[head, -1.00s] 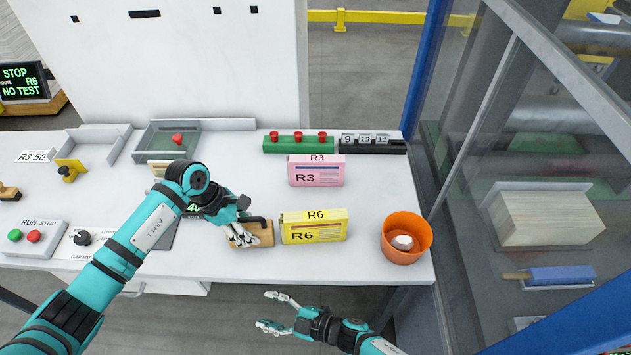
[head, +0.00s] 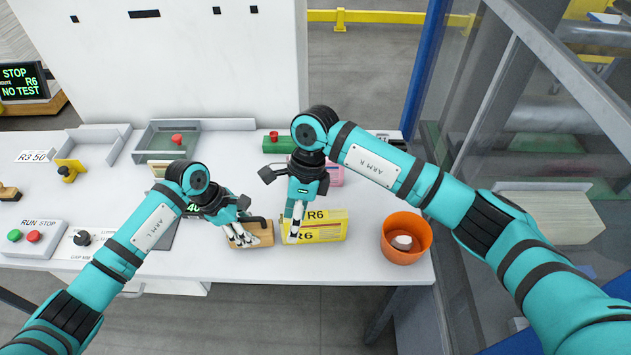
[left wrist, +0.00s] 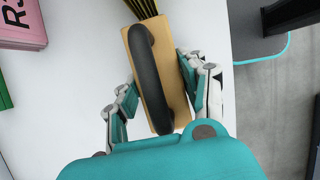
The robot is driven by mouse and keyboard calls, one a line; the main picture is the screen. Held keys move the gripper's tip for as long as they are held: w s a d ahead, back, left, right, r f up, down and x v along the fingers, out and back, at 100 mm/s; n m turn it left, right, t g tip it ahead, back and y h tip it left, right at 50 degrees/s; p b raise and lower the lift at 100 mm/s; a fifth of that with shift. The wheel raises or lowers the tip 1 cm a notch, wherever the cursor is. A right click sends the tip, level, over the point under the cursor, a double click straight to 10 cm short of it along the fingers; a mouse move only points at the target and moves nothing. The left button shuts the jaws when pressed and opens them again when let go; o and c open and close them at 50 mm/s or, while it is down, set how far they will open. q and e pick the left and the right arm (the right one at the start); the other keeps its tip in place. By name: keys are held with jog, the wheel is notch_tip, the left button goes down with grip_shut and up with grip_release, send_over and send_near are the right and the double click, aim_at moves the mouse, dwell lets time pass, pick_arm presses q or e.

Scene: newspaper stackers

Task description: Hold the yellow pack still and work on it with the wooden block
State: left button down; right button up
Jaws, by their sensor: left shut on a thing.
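The yellow pack (head: 328,229), marked R6, stands near the table's front edge. The wooden block (head: 264,237) with a black handle is just left of it. My left gripper (head: 243,237) is shut on the block; in the left wrist view the block (left wrist: 174,75) lies between the fingers, its far end close to the pack's striped edge (left wrist: 141,7). Whether they touch is unclear. My right gripper (head: 294,228) points down at the pack's left part, its fingers covering some of the front. I cannot tell whether it grips the pack.
An orange pot (head: 405,252) with a white thing inside stands right of the pack. The pink pack (head: 336,175) and green rail (head: 277,145) behind are partly hidden by my right arm. A run/stop box (head: 35,239) sits at left. Glass panels border the right side.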

aim_at(314, 215)
jog(key=w+d+r+n+t+h, duration=0.1)
jog(key=w+d+r+t+h, duration=0.15)
jog(key=w+d+r, duration=0.2)
jog(key=f, duration=1.1)
jog(key=shift+w, duration=0.4)
jog(key=shift+c, duration=0.2)
grip_shut()
pick_arm(q)
jog(key=shift+d, duration=1.5)
jog(key=shift+d+r, duration=0.1)
jog(key=shift+d, duration=0.05)
pick_arm(e)
jog(key=shift+a, duration=0.15)
dwell(0.5)
